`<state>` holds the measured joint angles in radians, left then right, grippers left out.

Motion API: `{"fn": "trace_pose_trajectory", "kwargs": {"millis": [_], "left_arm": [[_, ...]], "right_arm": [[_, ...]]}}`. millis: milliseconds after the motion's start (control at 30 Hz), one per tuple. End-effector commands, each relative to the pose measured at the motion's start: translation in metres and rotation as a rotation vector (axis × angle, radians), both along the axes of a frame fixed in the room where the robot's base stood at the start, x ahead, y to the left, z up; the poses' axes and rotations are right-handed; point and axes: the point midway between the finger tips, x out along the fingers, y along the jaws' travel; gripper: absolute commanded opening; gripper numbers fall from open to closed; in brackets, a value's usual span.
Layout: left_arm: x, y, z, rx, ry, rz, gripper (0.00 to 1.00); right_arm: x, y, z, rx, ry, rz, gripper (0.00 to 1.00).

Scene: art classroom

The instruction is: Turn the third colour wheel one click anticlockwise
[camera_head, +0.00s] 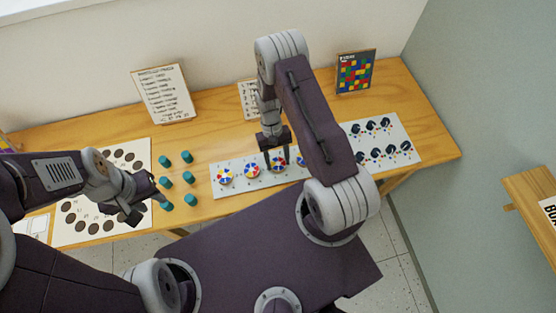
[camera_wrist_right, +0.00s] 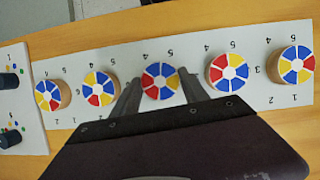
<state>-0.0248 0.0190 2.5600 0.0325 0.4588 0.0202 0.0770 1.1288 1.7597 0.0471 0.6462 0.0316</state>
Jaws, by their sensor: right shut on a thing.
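A white strip (camera_head: 238,188) on the table carries a row of colour wheels with red, yellow, blue and white wedges. The third colour wheel (camera_wrist_right: 160,80) is in the middle of the row in the right wrist view. My right gripper (camera_wrist_right: 158,78) has one finger on each side of it and is shut on it. In the head view the third wheel (camera_head: 277,163) shows partly below my right gripper (camera_head: 276,157). Printed numbers surround each wheel. My right arm hides the far right wheel in the head view. My left gripper (camera_head: 146,203) is open and empty at the left.
Several teal pegs (camera_head: 166,161) stand left of the strip. A white sheet with dark round spots (camera_head: 100,228) lies under my left gripper. A board with black knobs (camera_head: 400,135) lies to the right. Framed cards (camera_head: 163,93) stand at the back.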

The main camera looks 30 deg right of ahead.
Motion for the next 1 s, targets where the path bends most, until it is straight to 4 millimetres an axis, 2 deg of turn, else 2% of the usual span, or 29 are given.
{"fn": "trace_pose_trajectory", "kwargs": {"millis": [300,867,900,967,1000], "left_arm": [[0.0001,0.0000,-0.0015,0.000,0.000,0.000,0.36],[0.0001,0.0000,-0.0016,0.000,0.000,0.000,0.36],[0.0000,0.0000,-0.0016,0.000,0.000,0.000,0.36],[0.0000,0.0000,-0.0016,0.000,0.000,0.000,0.36],[0.0000,0.0000,-0.0016,0.000,0.000,0.000,0.36]], "right_arm": [[0.0018,0.0006,0.0008,0.000,-0.005,0.122,0.11],[0.0020,0.0006,0.0012,0.000,-0.005,0.149,0.11],[0.0020,0.0006,0.0013,0.000,-0.005,0.149,0.55],[0.0019,0.0006,0.0012,0.000,-0.005,0.149,0.71],[0.0017,0.0007,0.0011,0.000,-0.004,0.149,0.74]]}}
